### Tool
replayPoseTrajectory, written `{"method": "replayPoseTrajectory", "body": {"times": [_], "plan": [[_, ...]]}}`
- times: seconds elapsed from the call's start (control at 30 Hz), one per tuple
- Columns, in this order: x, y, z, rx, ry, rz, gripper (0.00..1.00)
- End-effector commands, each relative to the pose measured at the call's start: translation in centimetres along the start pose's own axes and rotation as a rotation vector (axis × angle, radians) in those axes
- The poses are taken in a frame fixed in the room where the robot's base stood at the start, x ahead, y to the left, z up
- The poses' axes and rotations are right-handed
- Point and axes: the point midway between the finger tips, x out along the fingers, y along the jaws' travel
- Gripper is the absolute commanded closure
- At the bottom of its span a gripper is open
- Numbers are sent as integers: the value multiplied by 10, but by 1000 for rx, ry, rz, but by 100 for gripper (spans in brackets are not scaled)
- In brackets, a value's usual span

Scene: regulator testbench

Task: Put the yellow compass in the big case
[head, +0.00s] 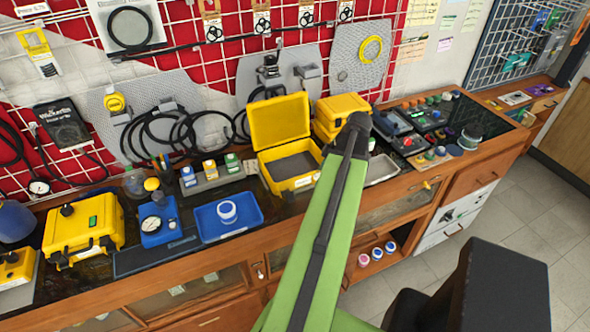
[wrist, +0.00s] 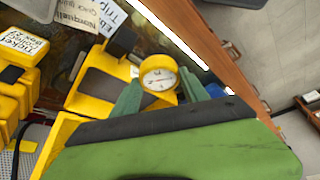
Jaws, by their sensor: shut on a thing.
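The yellow compass (wrist: 158,79), round with a white dial, is in my gripper (wrist: 158,92) in the wrist view. The green fingers are shut on its sides, dial facing the camera. The big case (head: 289,172) is yellow and stands open on the counter in the head view, lid up against the back, grey lining inside. In the wrist view a yellow case with a grey inside (wrist: 98,92) shows beside and beyond the compass. The compass appears above the counter; its exact height is unclear. In the head view my arm hides my gripper and the compass.
Closed yellow cases (head: 342,106) are stacked right of the big case. A blue tray (head: 240,229) with a white-and-blue jar and a row of small bottles (head: 210,170) stand to its left. A closed yellow case (head: 82,228) is at far left.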

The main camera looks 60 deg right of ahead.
Motion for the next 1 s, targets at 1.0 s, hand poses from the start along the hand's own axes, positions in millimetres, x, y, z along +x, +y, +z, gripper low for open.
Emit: {"method": "replayPoseTrajectory", "body": {"times": [1.0], "plan": [[93, 85, -129, 153, 0, 65, 88]]}}
